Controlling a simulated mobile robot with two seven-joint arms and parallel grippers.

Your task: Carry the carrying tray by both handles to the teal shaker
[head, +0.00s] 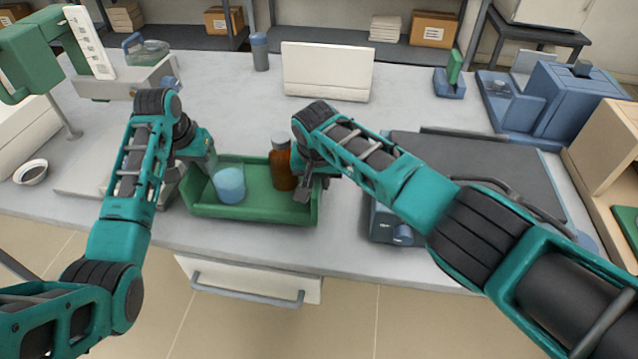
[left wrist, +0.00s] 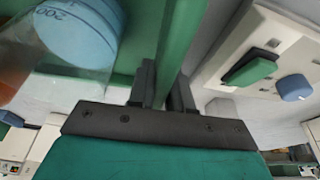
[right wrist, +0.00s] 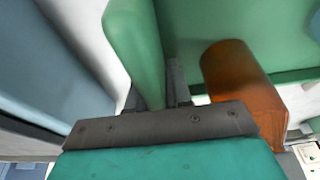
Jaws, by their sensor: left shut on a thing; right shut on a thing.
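The green carrying tray (head: 255,209) is near the front edge of the bench, roughly level. It holds a beaker of blue liquid (head: 229,185) and a brown bottle (head: 281,165), both upright. My left gripper (head: 207,163) is shut on the tray's left handle, a green wall between its fingers in the left wrist view (left wrist: 168,88). My right gripper (head: 309,185) is shut on the right handle; the green handle also shows in the right wrist view (right wrist: 140,50). A blue device with a dark flat top (head: 470,165) stands right of the tray; I cannot tell if it is the teal shaker.
A pale device (head: 85,180) stands close left of the tray. A white panel (head: 327,71) and a grey-blue cup (head: 260,52) stand behind. A blue instrument (head: 565,100) is at the back right. The bench behind the tray is clear.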

